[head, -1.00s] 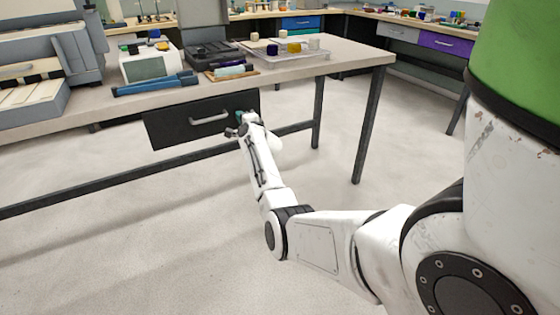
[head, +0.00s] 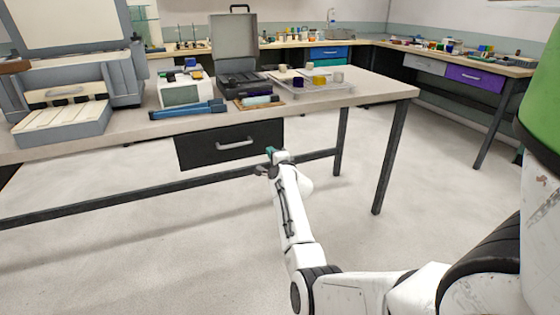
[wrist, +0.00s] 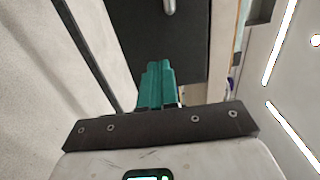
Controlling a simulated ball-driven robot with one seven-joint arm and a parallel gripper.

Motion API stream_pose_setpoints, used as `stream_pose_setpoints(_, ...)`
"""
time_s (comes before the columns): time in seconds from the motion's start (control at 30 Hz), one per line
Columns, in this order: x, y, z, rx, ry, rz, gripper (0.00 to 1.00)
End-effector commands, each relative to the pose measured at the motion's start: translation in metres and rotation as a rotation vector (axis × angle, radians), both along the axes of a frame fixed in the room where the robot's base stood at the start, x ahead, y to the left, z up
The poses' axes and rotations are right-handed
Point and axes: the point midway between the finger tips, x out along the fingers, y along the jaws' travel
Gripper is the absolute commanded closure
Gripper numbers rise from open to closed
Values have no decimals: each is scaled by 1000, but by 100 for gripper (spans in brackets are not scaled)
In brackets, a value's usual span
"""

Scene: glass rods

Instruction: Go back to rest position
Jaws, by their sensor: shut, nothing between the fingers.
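My gripper (head: 270,152) shows in the head view at the end of my outstretched white arm, low in front of the table and just below the right end of the black drawer (head: 205,146). In the wrist view its teal fingers (wrist: 158,84) are together with nothing between them. The drawer's dark front (wrist: 185,40) fills the middle of the wrist view beyond the fingers, with part of its metal handle (wrist: 169,6) at the top. The drawer looks closed in the head view.
The table (head: 372,92) carries a white device (head: 185,92), a blue tool (head: 188,109), an open dark case (head: 245,85) and a clear tray (head: 300,90). A table leg (head: 390,160) stands right of my arm. Open floor lies in front.

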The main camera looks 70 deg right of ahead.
Motion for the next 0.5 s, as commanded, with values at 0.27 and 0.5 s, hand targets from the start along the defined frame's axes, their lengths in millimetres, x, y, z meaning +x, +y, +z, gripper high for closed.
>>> stream_pose_setpoints(0.27,-29,34,1,0,3,0,100)
stream_pose_setpoints(0.5,-42,48,0,1,1,-1,100)
